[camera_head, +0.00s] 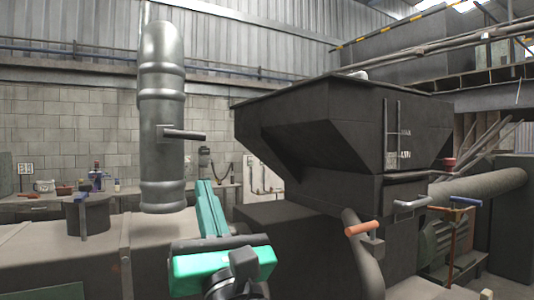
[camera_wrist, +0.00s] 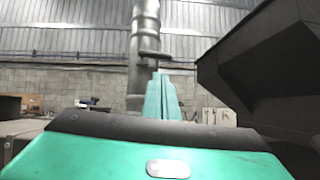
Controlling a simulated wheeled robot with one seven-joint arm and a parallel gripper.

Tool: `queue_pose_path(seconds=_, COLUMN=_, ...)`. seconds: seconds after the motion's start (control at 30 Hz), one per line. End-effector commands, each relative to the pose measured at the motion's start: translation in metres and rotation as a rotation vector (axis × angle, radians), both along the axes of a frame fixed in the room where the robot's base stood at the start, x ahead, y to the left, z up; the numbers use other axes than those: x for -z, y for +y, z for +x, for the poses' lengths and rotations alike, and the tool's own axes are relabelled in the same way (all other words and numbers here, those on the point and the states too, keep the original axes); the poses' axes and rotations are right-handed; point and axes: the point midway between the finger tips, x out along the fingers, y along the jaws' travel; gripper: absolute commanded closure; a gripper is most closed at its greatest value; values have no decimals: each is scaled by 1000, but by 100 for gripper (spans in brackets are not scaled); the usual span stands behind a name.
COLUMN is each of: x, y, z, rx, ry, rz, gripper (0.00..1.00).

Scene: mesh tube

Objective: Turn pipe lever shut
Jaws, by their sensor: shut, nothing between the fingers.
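A tall grey metal pipe (camera_head: 162,95) stands upright left of centre; it also shows in the wrist view (camera_wrist: 143,25). A dark bar-shaped lever (camera_head: 184,134) sticks out from it, lying roughly level and pointing right. The lever also shows in the wrist view (camera_wrist: 155,55), just above my fingertips in the picture. My green gripper (camera_head: 205,184) points up and away, below and slightly right of the lever in the head view. Its fingers (camera_wrist: 160,76) are together with nothing between them. I cannot tell how far in depth the fingertips are from the lever; no contact is visible.
A large dark hopper (camera_head: 340,115) stands to the right. Smaller levers with orange (camera_head: 362,229), grey (camera_head: 411,204) and blue (camera_head: 466,200) handles sit at lower right. A bench with small items (camera_head: 97,177) lies at the back left. There is open air around the lever's right end.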

Motion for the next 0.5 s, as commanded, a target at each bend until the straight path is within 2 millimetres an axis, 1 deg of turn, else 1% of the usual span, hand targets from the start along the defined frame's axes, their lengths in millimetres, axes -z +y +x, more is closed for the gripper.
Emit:
queue_pose_path(seconds=0.33, x=-15, y=3, z=14, rx=8, ry=-8, rz=7, gripper=100)
queue_pose_path(seconds=0.5, x=-16, y=7, z=19, rx=8, ry=-4, rz=2, gripper=100)
